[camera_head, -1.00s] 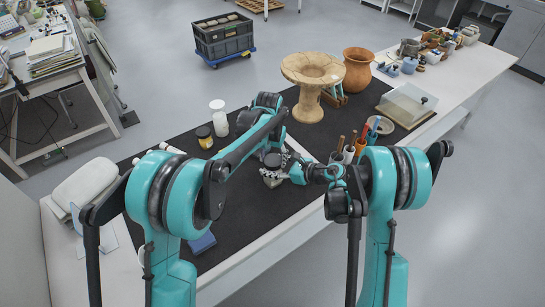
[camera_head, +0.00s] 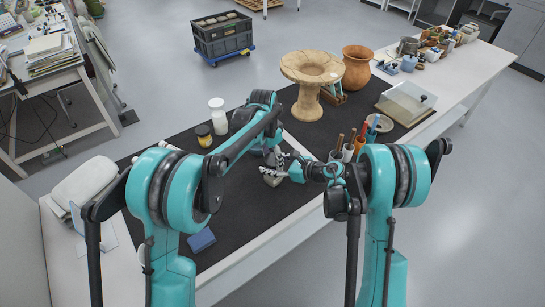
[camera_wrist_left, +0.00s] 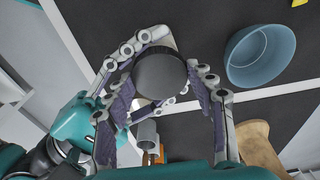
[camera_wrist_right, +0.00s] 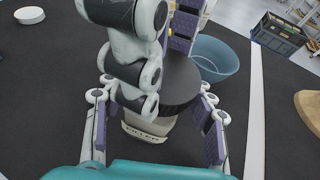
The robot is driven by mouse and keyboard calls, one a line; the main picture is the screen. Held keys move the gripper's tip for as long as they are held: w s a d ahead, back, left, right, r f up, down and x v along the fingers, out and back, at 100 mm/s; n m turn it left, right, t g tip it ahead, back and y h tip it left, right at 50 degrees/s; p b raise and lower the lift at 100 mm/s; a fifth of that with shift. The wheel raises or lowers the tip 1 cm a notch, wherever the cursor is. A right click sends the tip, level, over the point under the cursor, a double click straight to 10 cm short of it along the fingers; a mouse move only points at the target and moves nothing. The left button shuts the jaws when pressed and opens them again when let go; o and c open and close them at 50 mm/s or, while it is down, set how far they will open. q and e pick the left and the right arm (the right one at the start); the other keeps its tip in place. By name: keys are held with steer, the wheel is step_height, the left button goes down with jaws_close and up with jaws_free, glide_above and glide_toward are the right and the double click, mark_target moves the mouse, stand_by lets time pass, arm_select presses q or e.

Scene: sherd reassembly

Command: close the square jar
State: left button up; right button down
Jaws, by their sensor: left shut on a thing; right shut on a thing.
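A dark round lid (camera_wrist_left: 160,74) sits between the fingers of my left gripper (camera_wrist_left: 163,82), which is shut on it. The pale square jar (camera_wrist_right: 148,130), with a dark printed label, is between the fingers of my right gripper (camera_wrist_right: 155,108), which is shut on it. In the right wrist view the lid (camera_wrist_right: 178,85) is directly over the jar's top; I cannot tell whether it is fully seated. In the head view my left gripper (camera_head: 274,158) and right gripper (camera_head: 296,171) meet above the dark mat, and the jar is mostly hidden by the fingers.
A blue bowl (camera_wrist_left: 260,55) stands close by on the dark mat (camera_head: 250,215). A white bottle (camera_head: 217,115) and a yellow-labelled jar (camera_head: 204,137) stand left of the left arm. Tool cups (camera_head: 348,153) stand near the right arm.

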arm_select(q)
steer(key=o, duration=0.8)
steer(key=shift+w+a, duration=0.1)
steer(key=shift+a, duration=0.25)
steer(key=shift+c, duration=0.2)
steer(key=shift+d+r, duration=0.1)
steer(key=shift+d, duration=0.05)
steer(key=shift+r, duration=2.2)
steer(key=shift+c, duration=0.2)
